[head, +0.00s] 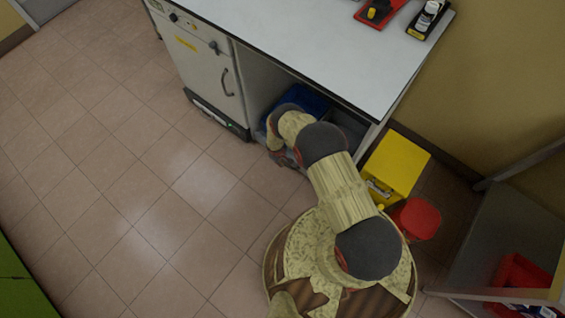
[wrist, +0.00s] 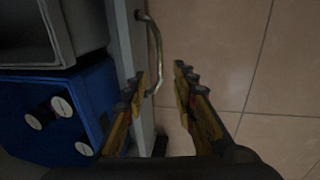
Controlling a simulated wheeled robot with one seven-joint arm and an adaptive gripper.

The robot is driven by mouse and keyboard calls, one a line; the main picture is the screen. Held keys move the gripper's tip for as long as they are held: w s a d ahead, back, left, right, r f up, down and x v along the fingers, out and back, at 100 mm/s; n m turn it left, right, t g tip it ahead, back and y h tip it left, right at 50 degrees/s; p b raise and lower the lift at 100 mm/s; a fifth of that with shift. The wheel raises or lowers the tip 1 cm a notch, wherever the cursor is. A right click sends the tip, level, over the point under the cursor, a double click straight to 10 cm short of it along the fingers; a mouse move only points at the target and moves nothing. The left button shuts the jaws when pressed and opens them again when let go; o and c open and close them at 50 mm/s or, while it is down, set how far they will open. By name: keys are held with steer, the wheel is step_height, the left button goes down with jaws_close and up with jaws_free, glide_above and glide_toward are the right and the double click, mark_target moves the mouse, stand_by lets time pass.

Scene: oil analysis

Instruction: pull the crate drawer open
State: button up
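The drawer's pale front rail (wrist: 126,40) runs up the wrist view, with a curved metal handle (wrist: 156,45) on its outer side. Behind the rail are a blue crate (wrist: 92,82) holding white-capped bottles and a grey crate (wrist: 88,20). In the head view the blue crate (head: 308,98) and grey crate (head: 350,127) sit inside the bench's open bay. My gripper (wrist: 160,72) is open, its fingers on either side of the handle's lower end; contact cannot be told. In the head view my gripper (head: 284,158) is low at the bay, partly hidden by my arm.
The white-topped bench (head: 310,40) has a closed cabinet door (head: 215,75) left of the bay. A yellow box (head: 398,160) and a red-lidded bin (head: 417,218) stand at the right. Tiled floor (head: 150,190) in front and left is clear.

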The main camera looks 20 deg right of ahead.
mark_target(284, 164)
steer(key=f+b, duration=0.1)
steer(key=f, duration=0.1)
steer(key=d+f+b, duration=0.1)
steer(key=f, duration=0.1)
steer(key=f+b, duration=0.1)
steer(key=f, duration=0.2)
steer(key=shift+w+d+b, duration=0.15)
steer(key=shift+w+b, duration=0.2)
steer(key=shift+w, duration=0.05)
steer(key=shift+c, duration=0.4)
jaws_close()
